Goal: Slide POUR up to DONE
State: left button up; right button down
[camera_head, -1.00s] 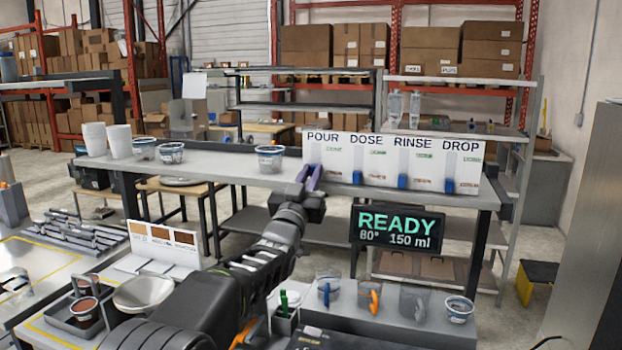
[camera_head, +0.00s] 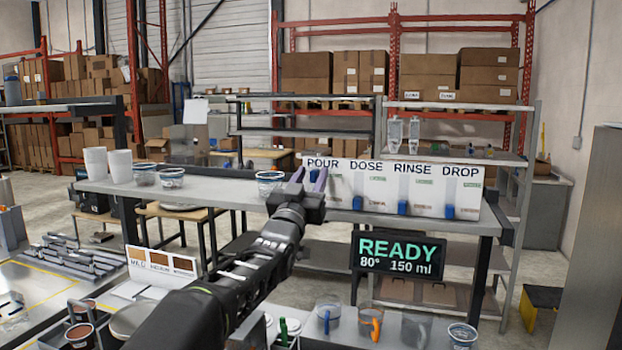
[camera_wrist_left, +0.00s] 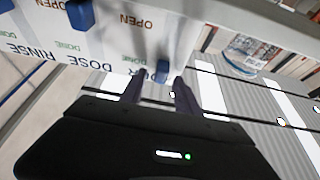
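The white dispenser panel (camera_head: 338,190) stands on the bench with columns POUR, DOSE, RINSE and DROP. The blue POUR slider shows in the left wrist view (camera_wrist_left: 162,72), about level with its green DONE mark (camera_wrist_left: 130,57); in the head view my gripper mostly hides it. My left gripper (camera_head: 310,178) is in front of the POUR column, just below its label. Its purple fingers (camera_wrist_left: 160,90) are apart, one on each side of the slider, with gaps showing. My right gripper is out of view.
The DOSE slider (camera_head: 358,203), RINSE slider (camera_head: 402,207) and DROP slider (camera_head: 449,211) sit low. A display (camera_head: 398,253) below reads READY, 80°, 150 ml. A tub (camera_head: 270,182) stands just left of my gripper. Cups (camera_head: 328,318) stand in front.

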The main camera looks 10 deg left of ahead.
pick_arm(q)
jog(key=shift+s+f+b, duration=0.25)
jog(key=shift+s+b, duration=0.05)
jog(key=b+v, duration=0.3)
jog(key=v, duration=0.4)
jog(key=shift+b, duration=0.4)
jog(key=shift+s+r, duration=0.1)
jog(key=shift+s, duration=0.05)
